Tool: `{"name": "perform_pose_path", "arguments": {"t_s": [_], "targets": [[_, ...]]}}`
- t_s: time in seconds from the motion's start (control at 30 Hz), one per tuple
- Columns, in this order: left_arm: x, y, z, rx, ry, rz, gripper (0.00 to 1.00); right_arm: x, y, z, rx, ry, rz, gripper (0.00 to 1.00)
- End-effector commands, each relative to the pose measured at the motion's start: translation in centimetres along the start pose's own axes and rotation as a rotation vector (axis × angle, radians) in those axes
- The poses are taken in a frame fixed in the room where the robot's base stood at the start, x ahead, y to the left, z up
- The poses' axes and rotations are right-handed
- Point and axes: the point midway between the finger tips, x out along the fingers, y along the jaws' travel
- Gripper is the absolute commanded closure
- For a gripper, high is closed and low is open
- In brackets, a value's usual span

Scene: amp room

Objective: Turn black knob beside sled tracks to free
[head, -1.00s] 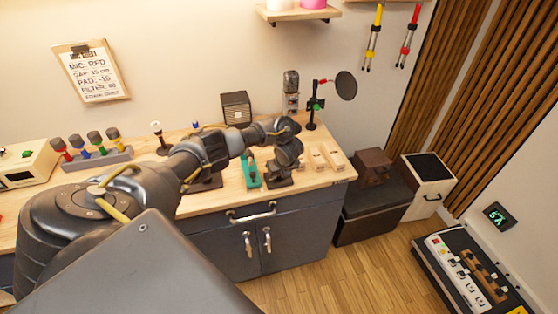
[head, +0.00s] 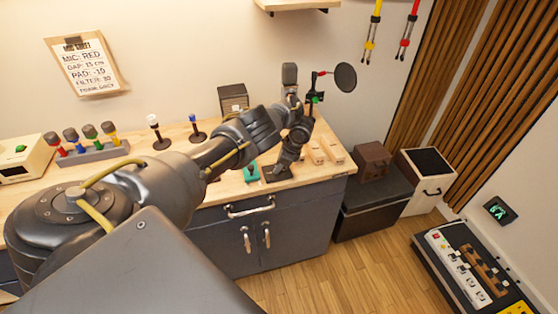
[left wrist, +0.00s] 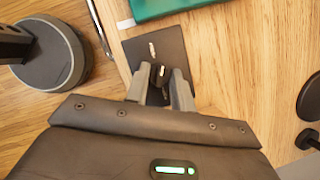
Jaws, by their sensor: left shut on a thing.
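The black knob (left wrist: 159,72) shows in the left wrist view on a small dark plate (left wrist: 171,42) with a short pale mark. My left gripper (left wrist: 160,82) is shut on the knob, with one finger on each side. The fingers hide much of the knob, and I cannot read its setting. In the head view my left gripper (head: 281,167) reaches down to the dark plate (head: 270,178) near the counter's front edge; the knob is hidden there. Pale wooden strips (head: 325,152), possibly the sled tracks, lie just to the right. My right gripper is not in view.
A teal object (head: 251,172) lies just left of the plate. A stand with a round black screen (head: 345,77) and a grey microphone (head: 290,75) stand behind my wrist. A dark round base (left wrist: 50,62) is close in the wrist view.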

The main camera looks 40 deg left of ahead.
Motion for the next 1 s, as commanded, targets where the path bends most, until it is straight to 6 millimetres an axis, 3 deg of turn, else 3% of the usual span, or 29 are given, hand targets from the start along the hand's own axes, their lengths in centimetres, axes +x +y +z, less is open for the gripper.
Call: {"name": "perform_pose_path", "arguments": {"t_s": [0.1,0.3,0.6,1.0], "targets": [[0.5,-0.1,-0.2,-0.101,0.002,0.042,0.99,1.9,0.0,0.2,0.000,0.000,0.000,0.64],[0.3,-0.2,-0.1,-0.249,0.002,0.104,0.99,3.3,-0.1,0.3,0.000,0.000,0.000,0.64],[0.1,-0.3,0.0,-0.401,0.001,0.166,0.99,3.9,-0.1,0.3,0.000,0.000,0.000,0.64],[0.1,-0.4,0.1,-0.466,0.000,0.191,0.99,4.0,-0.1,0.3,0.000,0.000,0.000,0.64]]}}
